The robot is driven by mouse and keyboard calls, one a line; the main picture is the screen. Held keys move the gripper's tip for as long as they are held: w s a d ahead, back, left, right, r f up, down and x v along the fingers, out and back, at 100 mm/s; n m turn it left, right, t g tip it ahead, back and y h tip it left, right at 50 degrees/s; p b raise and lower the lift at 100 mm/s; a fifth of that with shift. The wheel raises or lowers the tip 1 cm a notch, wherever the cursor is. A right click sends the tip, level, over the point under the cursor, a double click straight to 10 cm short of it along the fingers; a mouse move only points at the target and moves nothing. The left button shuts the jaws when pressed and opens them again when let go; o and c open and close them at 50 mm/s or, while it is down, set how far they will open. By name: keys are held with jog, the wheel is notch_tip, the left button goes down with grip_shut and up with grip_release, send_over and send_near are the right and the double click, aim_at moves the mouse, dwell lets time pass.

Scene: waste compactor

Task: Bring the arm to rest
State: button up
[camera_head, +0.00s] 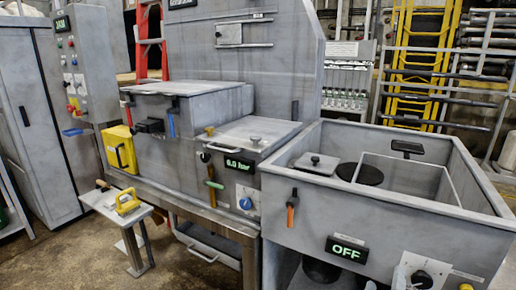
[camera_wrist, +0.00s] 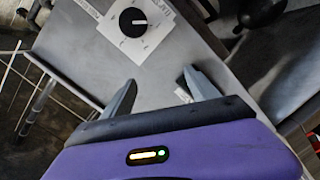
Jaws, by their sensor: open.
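My gripper (camera_wrist: 160,88) shows in the wrist view with its two grey fingers spread apart and nothing between them. The fingers point at a grey panel (camera_wrist: 85,65), which bears a black dial (camera_wrist: 132,22) on a white label. The dial lies beyond the fingertips, up and to the left, apart from them. In the head view a similar black dial (camera_head: 421,279) sits low on the front of the open grey bin (camera_head: 320,215). My gripper cannot be made out in the head view.
A green "OFF" display (camera_head: 346,249) and an orange handle (camera_head: 292,206) are on the bin's front. Left of it stand a grey compactor unit (camera_head: 255,135) and a small side table (camera_head: 95,198) with a yellow tool (camera_head: 127,205). The floor at lower left is partly clear.

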jog(key=s+a+f+n+t+y, duration=0.1)
jog(key=s+a+f+t+y, duration=0.25)
jog(key=s+a+y, duration=0.7)
jog(key=s+a+r+m+p, duration=0.1)
jog(key=s+r+m, duration=0.1)
jog(key=s, duration=1.2)
jog(key=s+a+r+m+g+p, duration=0.1)
jog(key=s+r+m, duration=0.1)
jog(key=s, duration=1.3)
jog(key=shift+a+r+m, duration=0.2)
jog(key=shift+a+m, duration=0.05)
jog(key=shift+m, duration=0.05)
jog(key=shift+g, duration=0.25)
